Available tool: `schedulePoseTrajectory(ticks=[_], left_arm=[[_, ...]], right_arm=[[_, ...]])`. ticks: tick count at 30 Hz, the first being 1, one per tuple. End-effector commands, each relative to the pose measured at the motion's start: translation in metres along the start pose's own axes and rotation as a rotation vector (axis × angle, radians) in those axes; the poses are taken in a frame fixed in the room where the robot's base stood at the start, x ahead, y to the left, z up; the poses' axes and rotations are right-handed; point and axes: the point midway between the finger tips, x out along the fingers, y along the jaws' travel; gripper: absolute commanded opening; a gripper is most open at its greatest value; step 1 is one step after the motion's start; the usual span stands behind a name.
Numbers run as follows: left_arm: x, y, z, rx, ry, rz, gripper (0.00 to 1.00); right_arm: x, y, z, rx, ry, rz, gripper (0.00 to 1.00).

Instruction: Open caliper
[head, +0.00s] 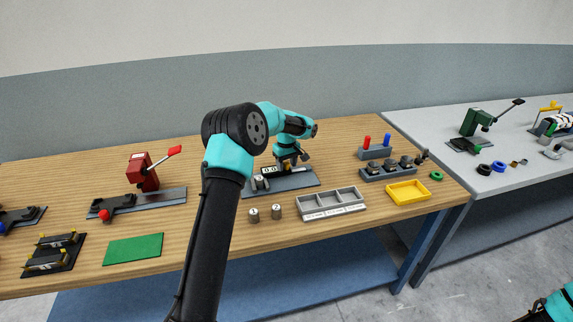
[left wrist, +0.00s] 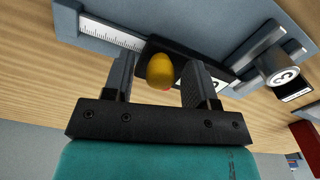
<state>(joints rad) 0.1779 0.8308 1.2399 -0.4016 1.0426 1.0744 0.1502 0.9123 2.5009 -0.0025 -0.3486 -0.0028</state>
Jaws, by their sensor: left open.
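The caliper (head: 302,181) lies on a grey-blue base on the wooden bench in the head view, with a display reading 0.0 (head: 268,170). In the left wrist view its ruled beam (left wrist: 112,33) shows at the top, with a black slider bearing a yellow knob (left wrist: 159,70). My left gripper (head: 297,161) is over the slider, open. In the left wrist view the fingers of my left gripper (left wrist: 160,82) stand on either side of the knob, with gaps showing. A grey cylinder marked 3 (left wrist: 281,73) is at the caliper's jaw end. My right gripper is not visible.
Two numbered cylinders (head: 265,213) and a grey three-part tray (head: 332,204) stand in front. A yellow tray (head: 408,191) and a dark block with round parts (head: 388,172) are to the right. A red lever press (head: 147,172) and a green mat (head: 134,249) are left.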

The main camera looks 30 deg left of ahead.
Motion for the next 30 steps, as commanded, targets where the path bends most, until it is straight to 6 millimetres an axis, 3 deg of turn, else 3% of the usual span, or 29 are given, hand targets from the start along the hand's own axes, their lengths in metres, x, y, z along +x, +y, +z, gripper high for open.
schedulePoseTrajectory(ticks=[6, 22, 30], left_arm=[[0.0001, -0.0001, 0.0000, 0.000, 0.000, 0.000, 0.51], [-0.0002, -0.0001, 0.0000, 0.000, 0.000, 0.000, 0.01], [-0.0002, -0.0007, -0.0007, -0.002, 0.000, 0.000, 0.00]], right_arm=[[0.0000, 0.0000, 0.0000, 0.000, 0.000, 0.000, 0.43], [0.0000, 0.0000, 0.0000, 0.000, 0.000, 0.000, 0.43], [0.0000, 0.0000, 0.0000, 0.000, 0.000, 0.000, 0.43]])
